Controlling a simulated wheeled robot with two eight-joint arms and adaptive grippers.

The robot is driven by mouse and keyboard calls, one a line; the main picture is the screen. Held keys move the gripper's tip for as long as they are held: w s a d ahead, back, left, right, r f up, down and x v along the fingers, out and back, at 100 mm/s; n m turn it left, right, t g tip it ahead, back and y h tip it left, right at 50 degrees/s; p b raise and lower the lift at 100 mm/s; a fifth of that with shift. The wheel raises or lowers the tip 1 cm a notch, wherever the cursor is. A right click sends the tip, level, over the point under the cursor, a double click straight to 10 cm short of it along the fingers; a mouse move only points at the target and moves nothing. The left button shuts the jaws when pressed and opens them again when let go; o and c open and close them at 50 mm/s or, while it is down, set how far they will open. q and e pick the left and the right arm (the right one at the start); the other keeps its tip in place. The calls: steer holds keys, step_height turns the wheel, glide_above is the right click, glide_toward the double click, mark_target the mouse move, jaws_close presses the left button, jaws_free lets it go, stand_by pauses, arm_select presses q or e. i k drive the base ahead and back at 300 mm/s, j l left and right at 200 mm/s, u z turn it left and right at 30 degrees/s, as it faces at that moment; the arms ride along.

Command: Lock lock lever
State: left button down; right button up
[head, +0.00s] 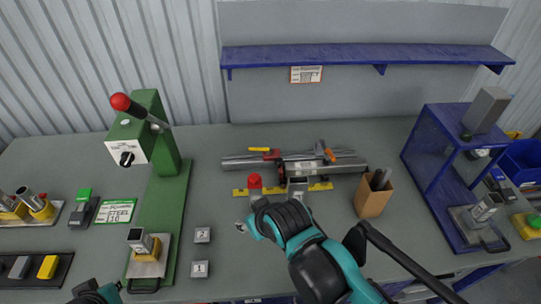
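A green press (166,155) stands at the left on a green base. A lever with a red ball (120,103) sticks out at its top, pointing up and left. A black knob (127,158) sits on the white plate on its front. No part is labelled lock lever, so I cannot tell for certain which one it is. My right gripper (247,228) is over the middle of the table, right of the press base and apart from the press; its fingers are mostly hidden. My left gripper (95,293) is only partly visible at the bottom edge, below the press.
A grey and yellow block (145,246) sits on the press base. Number tiles (202,235) lie to its right. Bars (240,163) and tools lie at the back. A brown holder (373,194) and a blue stand (433,170) are at the right. A blue shelf (350,55) hangs above.

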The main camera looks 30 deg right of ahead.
mark_target(268, 150)
steer(key=k+l+z, duration=0.1)
steer(key=l+z, duration=0.15)
steer(key=z, duration=0.2)
steer(key=l+z, duration=0.25)
steer(key=z, duration=0.2)
steer(key=i+l, duration=0.1)
steer(key=l, duration=0.15)
